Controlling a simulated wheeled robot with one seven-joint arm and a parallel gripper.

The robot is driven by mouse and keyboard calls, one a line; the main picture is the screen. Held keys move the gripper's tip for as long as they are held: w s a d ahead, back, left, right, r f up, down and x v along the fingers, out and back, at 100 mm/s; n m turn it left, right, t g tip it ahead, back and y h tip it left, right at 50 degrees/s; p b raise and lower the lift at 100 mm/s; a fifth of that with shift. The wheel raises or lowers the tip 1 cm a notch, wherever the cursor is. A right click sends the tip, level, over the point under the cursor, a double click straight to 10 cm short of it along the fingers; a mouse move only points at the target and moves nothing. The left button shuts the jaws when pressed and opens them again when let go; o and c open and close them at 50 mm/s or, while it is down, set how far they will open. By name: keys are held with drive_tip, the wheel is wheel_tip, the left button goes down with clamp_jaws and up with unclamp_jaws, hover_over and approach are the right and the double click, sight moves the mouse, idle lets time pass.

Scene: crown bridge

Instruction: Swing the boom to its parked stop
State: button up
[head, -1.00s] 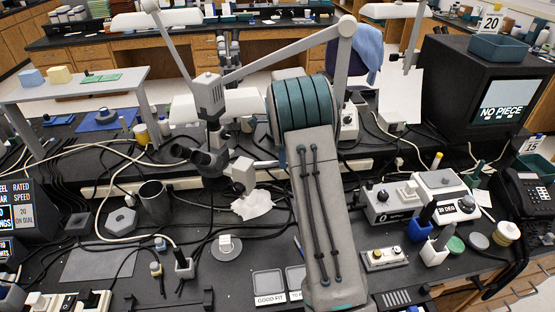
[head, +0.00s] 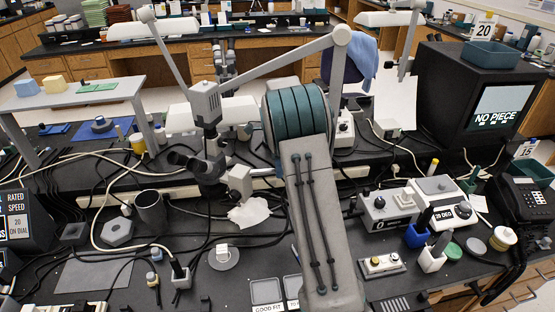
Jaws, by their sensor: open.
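I take the boom to be the light grey jointed bar (head: 275,62). It slopes down left from a round joint (head: 342,36) to a grey head (head: 205,100) above the dark microscope (head: 207,165) on the black bench. I cannot tell which part is its parked stop. A grey box has a small readout (head: 462,211) in DEG, its number hard to read, perhaps in the twenties. My arm, grey with teal bands, stands in front of the bench middle and hides part of the boom's support. My gripper is out of the picture, below the bottom edge.
A monitor (head: 498,107) reading NO PIECE stands at the right. Switch boxes (head: 388,208), a blue holder (head: 417,236) and a phone (head: 524,200) crowd the right side. A "GOOD FIT" tray (head: 265,291) lies at the front. Cables cross the left bench.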

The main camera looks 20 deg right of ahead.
wheel_tip(320, 180, up, 14)
drive_tip(key=w+b, duration=0.1)
drive_tip(key=shift+w+d+f, duration=0.15)
drive_tip(key=shift+w, duration=0.05)
idle(0.4)
drive_tip(key=s+a+r+n+t, duration=0.1)
drive_tip(key=s+a+r+n, duration=0.2)
drive_tip(key=s+n, duration=0.35)
drive_tip(key=s+a+r+n+t, duration=0.1)
drive_tip(key=s+a+r+n, duration=0.15)
drive_tip(key=s, duration=0.75)
drive_tip(key=s+a+f+n+t, duration=0.1)
drive_tip(key=s+a+f+n, duration=0.1)
drive_tip(key=s+n, duration=0.4)
drive_tip(key=s+a+f+n+t, duration=0.1)
drive_tip(key=s+f+n, duration=0.4)
drive_tip(key=s, duration=0.8)
drive_tip(key=shift+a+f+n+t, duration=0.15)
drive_tip(key=shift+a+n+t, duration=0.3)
drive_tip(key=shift+a, duration=0.2)
